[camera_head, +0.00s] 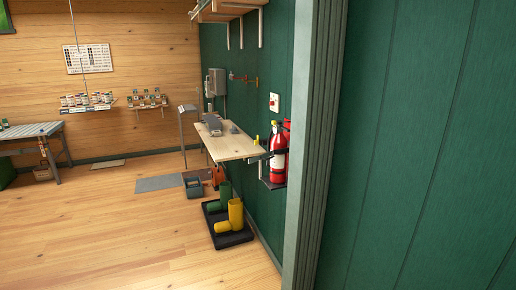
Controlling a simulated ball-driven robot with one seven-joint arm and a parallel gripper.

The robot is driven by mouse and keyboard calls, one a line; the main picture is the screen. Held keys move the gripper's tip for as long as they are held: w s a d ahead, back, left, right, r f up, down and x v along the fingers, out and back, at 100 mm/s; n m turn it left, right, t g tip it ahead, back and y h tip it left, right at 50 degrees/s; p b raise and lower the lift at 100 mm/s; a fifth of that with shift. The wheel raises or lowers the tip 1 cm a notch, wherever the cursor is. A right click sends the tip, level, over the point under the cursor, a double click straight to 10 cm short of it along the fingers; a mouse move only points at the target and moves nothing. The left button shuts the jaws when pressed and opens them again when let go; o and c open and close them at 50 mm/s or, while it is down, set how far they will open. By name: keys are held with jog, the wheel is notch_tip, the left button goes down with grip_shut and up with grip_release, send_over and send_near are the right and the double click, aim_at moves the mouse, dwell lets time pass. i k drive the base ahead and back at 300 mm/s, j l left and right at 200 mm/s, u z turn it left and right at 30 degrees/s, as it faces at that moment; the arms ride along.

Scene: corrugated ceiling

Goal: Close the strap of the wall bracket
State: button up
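The wall bracket (271,184) is a dark shelf-like holder low on the green wall, just left of the door frame. A red fire extinguisher (278,160) with a pale label stands upright in it. A dark band shows across the extinguisher, but it is too small to tell whether the strap is open or shut. A second red cylinder shows partly behind the first. My gripper is not in view.
A pale door frame (301,150) and green wall (420,150) fill the right side. A wooden wall table (235,148) stands beyond the extinguisher. The wooden floor (120,230) at left is clear.

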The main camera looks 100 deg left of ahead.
aim_at(263, 157)
jog(key=u, duration=2.7)
